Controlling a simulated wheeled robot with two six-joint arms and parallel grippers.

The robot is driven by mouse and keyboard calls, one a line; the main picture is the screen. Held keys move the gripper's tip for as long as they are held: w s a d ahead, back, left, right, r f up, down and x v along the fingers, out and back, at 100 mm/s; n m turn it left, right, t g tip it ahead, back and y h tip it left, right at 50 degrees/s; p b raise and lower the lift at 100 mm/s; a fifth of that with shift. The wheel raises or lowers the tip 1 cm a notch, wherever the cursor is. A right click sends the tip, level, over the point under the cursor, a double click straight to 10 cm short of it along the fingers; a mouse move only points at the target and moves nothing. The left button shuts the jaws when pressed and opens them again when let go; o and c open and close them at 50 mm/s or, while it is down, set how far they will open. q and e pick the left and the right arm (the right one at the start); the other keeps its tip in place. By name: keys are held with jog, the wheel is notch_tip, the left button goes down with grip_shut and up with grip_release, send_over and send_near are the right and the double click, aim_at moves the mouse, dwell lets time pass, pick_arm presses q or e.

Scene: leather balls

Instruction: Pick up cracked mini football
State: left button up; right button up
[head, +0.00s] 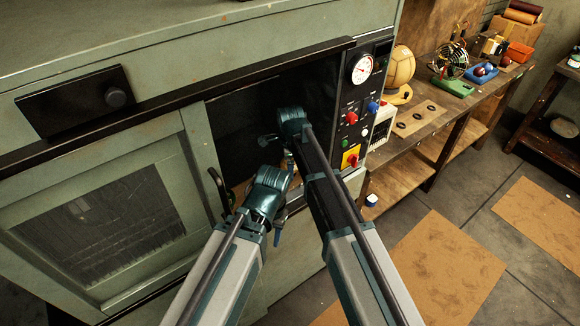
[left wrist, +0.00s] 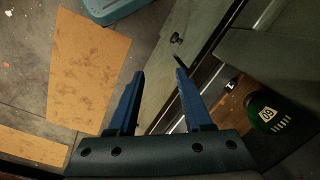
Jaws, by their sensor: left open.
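My left gripper (head: 277,236) hangs in front of the grey-green cabinet in the head view. In the left wrist view its two blue fingers (left wrist: 159,74) are apart with nothing between them. A round dark green thing (left wrist: 265,112) with a white number label lies on a wooden surface at the right of that view, apart from the fingers. I cannot tell whether it is the cracked mini football, and no crack shows. My right arm reaches to the dark cabinet opening (head: 235,125); its wrist (head: 290,120) shows, but its fingers are not clear.
A cabinet door with a mesh window (head: 110,230) and black handle (head: 218,190) is at left. A control panel (head: 358,105) stands right of the opening. A tan leather ball (head: 399,67) sits on the workbench (head: 430,110). Floor mats (head: 435,265) lie at right.

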jog(key=c, duration=1.1)
jog(key=shift+r, duration=0.25)
